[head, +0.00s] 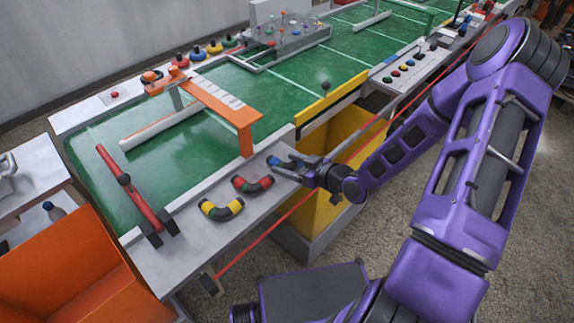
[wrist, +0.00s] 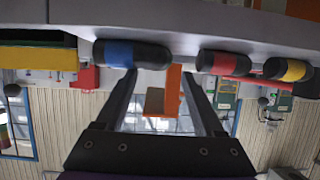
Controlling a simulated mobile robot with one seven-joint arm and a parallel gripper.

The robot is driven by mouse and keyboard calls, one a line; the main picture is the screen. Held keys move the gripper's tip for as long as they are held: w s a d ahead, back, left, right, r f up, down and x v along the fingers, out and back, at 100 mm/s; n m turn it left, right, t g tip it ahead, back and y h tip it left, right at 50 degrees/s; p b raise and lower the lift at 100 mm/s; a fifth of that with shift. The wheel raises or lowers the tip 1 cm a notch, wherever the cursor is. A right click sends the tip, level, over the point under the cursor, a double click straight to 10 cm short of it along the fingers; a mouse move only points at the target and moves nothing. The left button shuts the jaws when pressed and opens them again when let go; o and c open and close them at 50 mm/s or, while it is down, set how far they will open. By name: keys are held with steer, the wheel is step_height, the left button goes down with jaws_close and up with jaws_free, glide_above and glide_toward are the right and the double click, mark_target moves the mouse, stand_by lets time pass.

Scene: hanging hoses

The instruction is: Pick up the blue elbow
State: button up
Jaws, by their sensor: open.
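The blue elbow (head: 274,161) is a short dark tube with a blue band. It lies on the grey ledge in front of the green table, farthest right of three elbows, partly hidden by my gripper in the head view. My gripper (head: 287,166) is open and empty at the elbow. In the wrist view the elbow (wrist: 128,53) is at upper left, off the middle of the jaws (wrist: 158,74). The left finger's tip is close to its dark end; I cannot tell whether they touch.
A red elbow (head: 252,185) and a yellow elbow (head: 221,209) lie left of the blue one on the ledge. An orange bracket (head: 245,135) stands behind them. A red line (head: 262,236) runs in front of the ledge. A yellow bin (head: 318,212) is below.

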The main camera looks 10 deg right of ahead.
mark_target(278, 161)
steer(key=x, duration=0.6)
steer(key=shift+b, duration=0.3)
steer(key=shift+s, duration=0.1)
jaws_close()
